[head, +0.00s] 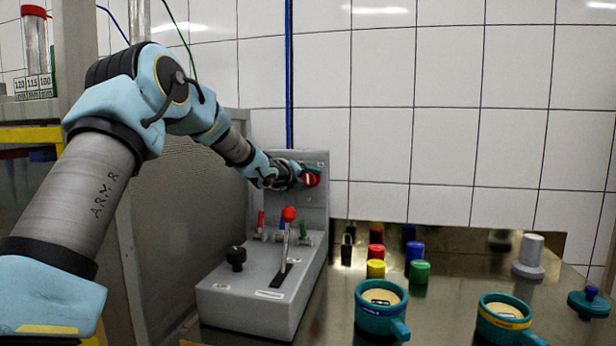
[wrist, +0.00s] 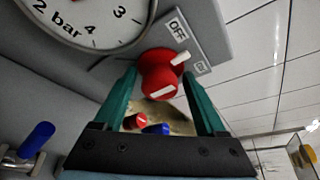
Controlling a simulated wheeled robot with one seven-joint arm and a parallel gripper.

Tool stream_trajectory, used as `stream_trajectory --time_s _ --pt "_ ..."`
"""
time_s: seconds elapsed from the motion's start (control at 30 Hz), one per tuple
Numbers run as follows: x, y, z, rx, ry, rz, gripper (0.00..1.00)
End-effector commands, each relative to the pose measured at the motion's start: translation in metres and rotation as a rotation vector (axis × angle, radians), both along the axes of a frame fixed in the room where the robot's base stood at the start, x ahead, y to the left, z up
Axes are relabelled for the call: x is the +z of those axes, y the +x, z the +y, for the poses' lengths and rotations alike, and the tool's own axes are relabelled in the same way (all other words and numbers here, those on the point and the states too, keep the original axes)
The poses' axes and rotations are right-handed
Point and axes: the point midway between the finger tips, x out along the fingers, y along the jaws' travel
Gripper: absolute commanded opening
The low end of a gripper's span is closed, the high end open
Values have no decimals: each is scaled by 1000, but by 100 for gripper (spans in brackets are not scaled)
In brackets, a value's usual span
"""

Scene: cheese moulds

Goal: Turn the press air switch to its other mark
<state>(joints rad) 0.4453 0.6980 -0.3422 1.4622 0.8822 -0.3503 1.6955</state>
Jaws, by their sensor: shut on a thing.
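The press air switch is a round red knob (head: 311,179) on the upright grey panel of the press console. In the wrist view the red knob (wrist: 158,72) has white pointer marks on its front and side. The side mark points toward the area between the OFF label (wrist: 179,29) and a smaller second label (wrist: 202,67); I cannot tell exactly which it meets. My gripper (wrist: 159,76) has its teal fingers on either side of the knob and is shut on it. In the head view my gripper (head: 302,175) partly hides the knob.
A pressure gauge (wrist: 80,14) sits beside the switch. The console (head: 248,299) carries a red-topped lever (head: 288,215), a black knob (head: 236,257) and small coloured toggles. Teal moulds (head: 381,316) and coloured cylinders (head: 376,268) stand on the metal table to the right. A tiled wall is behind.

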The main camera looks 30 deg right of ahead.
Motion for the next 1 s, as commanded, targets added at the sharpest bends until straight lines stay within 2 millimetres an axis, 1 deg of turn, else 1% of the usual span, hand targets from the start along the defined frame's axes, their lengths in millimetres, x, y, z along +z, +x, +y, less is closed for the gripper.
stream_trajectory --time_s 0.5,0.73,1.0 --pt "-6 2 1 1 -345 316 18" --pt "-5 2 1 1 -452 417 18" --pt "-3 2 1 2 -517 478 18"
